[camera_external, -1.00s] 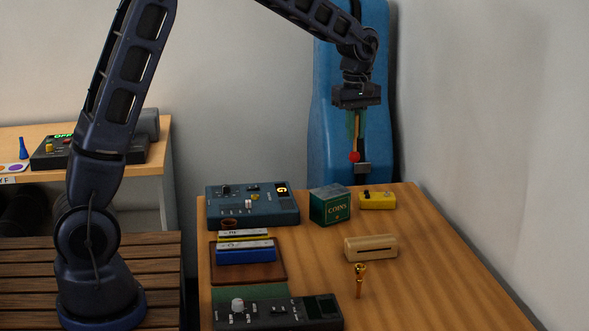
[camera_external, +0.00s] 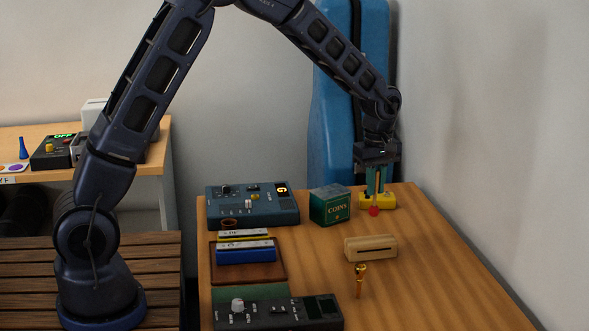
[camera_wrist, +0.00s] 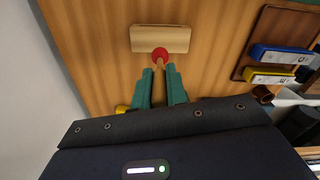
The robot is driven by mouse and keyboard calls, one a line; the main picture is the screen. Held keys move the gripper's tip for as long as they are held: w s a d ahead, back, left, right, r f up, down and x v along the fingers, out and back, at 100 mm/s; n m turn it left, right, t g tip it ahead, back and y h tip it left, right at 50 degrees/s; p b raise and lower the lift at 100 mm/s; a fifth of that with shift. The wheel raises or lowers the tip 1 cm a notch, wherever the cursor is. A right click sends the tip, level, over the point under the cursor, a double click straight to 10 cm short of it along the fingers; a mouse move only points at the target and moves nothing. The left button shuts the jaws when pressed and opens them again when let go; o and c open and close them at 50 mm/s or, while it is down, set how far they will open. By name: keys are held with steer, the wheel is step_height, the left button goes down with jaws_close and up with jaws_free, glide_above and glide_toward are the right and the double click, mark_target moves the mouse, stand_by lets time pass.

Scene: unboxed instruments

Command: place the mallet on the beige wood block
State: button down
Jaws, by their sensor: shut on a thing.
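The mallet has a red ball head (camera_external: 374,211) and a thin light wooden stick, which shows in the wrist view (camera_wrist: 160,72). My gripper (camera_external: 375,190) is shut on the mallet's stick, with the red head sticking out below the teal fingers. The fingers also show in the wrist view (camera_wrist: 160,80). The beige wood block (camera_external: 371,247) lies on the table with a dark slot in its front face. In the wrist view the red head overlaps the near edge of the block (camera_wrist: 160,38). In the external view the head is behind the block and apart from it.
A green coin box (camera_external: 330,205) stands left of my gripper, and a yellow pedal (camera_external: 364,201) is just behind the fingers. A brass mouthpiece (camera_external: 360,280) stands in front of the block. Harmonicas on a brown tray (camera_external: 278,274) are at left. Bare table lies right of the block.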

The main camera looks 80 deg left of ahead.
mark_target(374, 208)
steer(key=shift+f, duration=3.35)
steer(key=shift+f, duration=0.1)
steer(key=c, duration=1.4)
jaws_free()
